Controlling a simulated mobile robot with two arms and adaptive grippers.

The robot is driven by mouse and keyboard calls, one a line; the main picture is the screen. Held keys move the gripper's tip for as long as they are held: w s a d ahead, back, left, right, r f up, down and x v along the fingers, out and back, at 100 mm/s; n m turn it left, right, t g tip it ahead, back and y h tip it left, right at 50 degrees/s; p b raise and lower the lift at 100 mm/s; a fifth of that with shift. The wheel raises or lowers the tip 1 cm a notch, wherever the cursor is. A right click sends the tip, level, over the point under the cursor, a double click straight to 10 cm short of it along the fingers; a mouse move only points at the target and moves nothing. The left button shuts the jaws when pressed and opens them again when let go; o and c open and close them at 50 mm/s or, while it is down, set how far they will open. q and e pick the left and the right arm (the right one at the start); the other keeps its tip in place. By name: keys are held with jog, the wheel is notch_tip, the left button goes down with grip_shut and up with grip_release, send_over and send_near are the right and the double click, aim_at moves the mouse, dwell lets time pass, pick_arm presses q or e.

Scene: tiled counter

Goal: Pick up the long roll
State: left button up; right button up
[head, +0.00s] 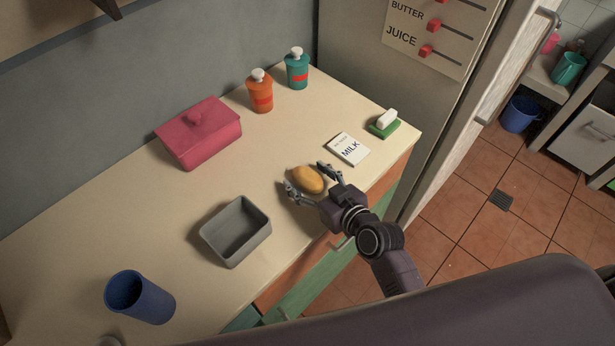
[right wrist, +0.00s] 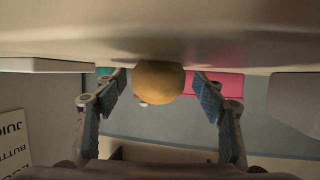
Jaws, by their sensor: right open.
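The long roll (head: 308,179) is a golden-brown, rounded loaf lying on the pale counter near its front edge. My right gripper (head: 311,181) is open, with one finger on each side of the roll in the head view. In the right wrist view the roll (right wrist: 159,82) sits between the two spread fingers of the gripper (right wrist: 160,92), with a visible gap on both sides. The roll appears to rest on the counter. My left gripper is not in view.
A grey tray (head: 211,233) stands left of the roll, and a milk card (head: 348,149) lies to its right.

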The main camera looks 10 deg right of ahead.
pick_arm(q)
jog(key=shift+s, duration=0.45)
pick_arm(e)
jog(key=c, duration=1.3)
jog(key=shift+r, duration=0.15)
